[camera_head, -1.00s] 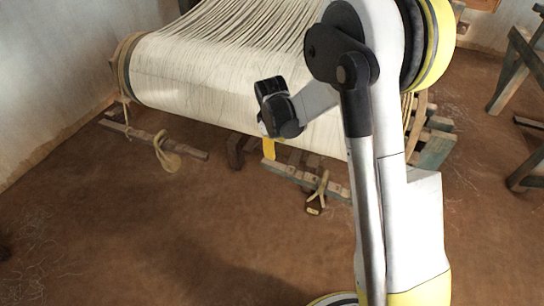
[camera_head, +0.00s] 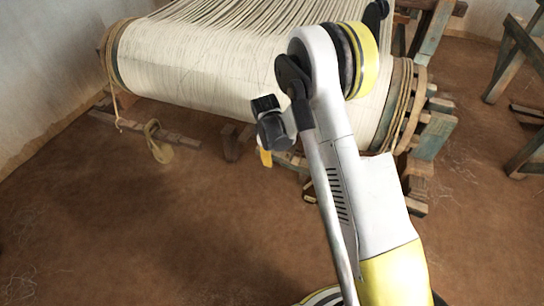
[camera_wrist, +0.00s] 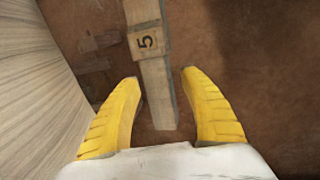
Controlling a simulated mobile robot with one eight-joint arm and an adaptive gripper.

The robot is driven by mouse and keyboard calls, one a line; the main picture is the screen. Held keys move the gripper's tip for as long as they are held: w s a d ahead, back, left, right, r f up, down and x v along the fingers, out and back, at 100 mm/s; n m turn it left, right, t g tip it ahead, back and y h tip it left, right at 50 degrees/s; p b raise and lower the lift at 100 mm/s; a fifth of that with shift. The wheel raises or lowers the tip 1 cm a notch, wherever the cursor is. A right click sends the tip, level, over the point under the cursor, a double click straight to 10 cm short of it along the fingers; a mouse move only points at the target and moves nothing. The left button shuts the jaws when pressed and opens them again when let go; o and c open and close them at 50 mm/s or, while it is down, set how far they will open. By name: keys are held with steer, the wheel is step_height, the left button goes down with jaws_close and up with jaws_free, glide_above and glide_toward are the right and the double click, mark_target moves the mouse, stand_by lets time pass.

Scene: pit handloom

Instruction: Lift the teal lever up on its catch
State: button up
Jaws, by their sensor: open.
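A worn grey-green wooden bar (camera_wrist: 158,103), perhaps the teal lever, runs from the top of the wrist view to a blunt end. My gripper (camera_wrist: 162,76) is open, with one yellow finger on each side of the bar's end and a gap on both sides. I cannot tell how far above or below the bar the fingertips are. In the head view my gripper (camera_head: 265,157) is just in front of the cloth roll, and my arm hides most of the bar area. The catch cannot be made out.
The wide cloth roll (camera_head: 190,65) of the loom lies behind my gripper and fills the left of the wrist view. Wooden frame parts (camera_head: 432,140) stand at the right. The front floor is clear.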

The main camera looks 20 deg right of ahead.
steer(key=shift+c, duration=0.5)
jaws_close()
steer(key=shift+w+f, duration=0.1)
steer(key=shift+f, duration=0.7)
steer(key=shift+o, duration=0.5)
jaws_free()
steer(key=shift+a, duration=0.1)
steer(key=shift+r, duration=0.15)
step_height(320, 180, up, 12)
steer(key=s+a, duration=0.1)
steer(key=shift+s+a+f, duration=0.2)
steer(key=shift+s+a, duration=0.1)
steer(key=shift+s, duration=0.05)
